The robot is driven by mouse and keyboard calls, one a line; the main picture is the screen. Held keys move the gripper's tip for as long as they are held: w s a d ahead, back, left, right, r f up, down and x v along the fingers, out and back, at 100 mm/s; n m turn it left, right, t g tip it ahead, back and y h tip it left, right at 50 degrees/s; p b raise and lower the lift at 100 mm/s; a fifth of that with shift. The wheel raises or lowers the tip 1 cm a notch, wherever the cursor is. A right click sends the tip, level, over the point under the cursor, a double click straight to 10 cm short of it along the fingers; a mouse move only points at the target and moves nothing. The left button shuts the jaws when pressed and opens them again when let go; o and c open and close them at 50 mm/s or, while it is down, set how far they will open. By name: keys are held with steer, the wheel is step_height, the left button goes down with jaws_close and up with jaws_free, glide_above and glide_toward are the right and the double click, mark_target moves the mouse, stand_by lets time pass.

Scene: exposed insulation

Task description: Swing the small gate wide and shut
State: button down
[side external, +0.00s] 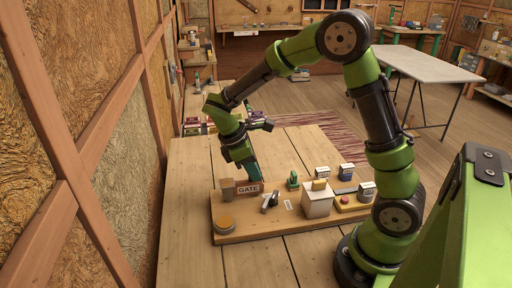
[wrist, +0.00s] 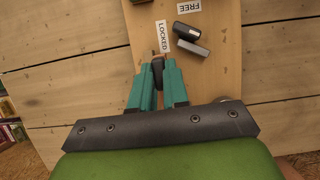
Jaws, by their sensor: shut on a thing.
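The small gate (side external: 248,189), a low panel marked GATE, stands at the left end of a wooden board (side external: 262,231), beside a wooden post (side external: 227,188). My gripper (side external: 256,178) reaches down to the gate's top, its teal fingers closed there. In the wrist view my gripper (wrist: 158,65) has its fingers close together with a small dark part between them. The fingers hide most of the gate there. A dark and grey latch piece (side external: 270,200) lies on the board to the gate's right; it also shows in the wrist view (wrist: 191,39).
A LOCKED label (wrist: 163,36) and a FREE label (wrist: 189,6) are on the board. A round tan disc (side external: 225,223) sits at its front left. A white box (side external: 317,200), a green piece (side external: 293,180) and a red button (side external: 344,200) stand to the right. The table's front left is clear.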

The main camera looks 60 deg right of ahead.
mark_target(228, 181)
steer(key=shift+f, duration=0.25)
steer(key=c, duration=1.1)
jaws_free()
steer(key=shift+r, duration=0.1)
steer(key=v, duration=1.7)
steer(key=shift+w, duration=0.1)
steer(key=s+m+t+y, duration=0.1)
steer(key=s+m+t, duration=0.2)
steer(key=s+m, duration=0.1)
steer(key=s+a+m+t+y, duration=0.1)
steer(key=s+m+t+y, duration=0.1)
steer(key=s, duration=0.4)
steer(key=s+a+m+t+y, duration=0.1)
steer(key=s+m+t+y, duration=0.1)
steer(key=s+m+t, duration=0.3)
steer(key=shift+s+a+m, duration=0.1)
steer(key=shift+s+m, duration=0.25)
steer(key=shift+m, duration=0.65)
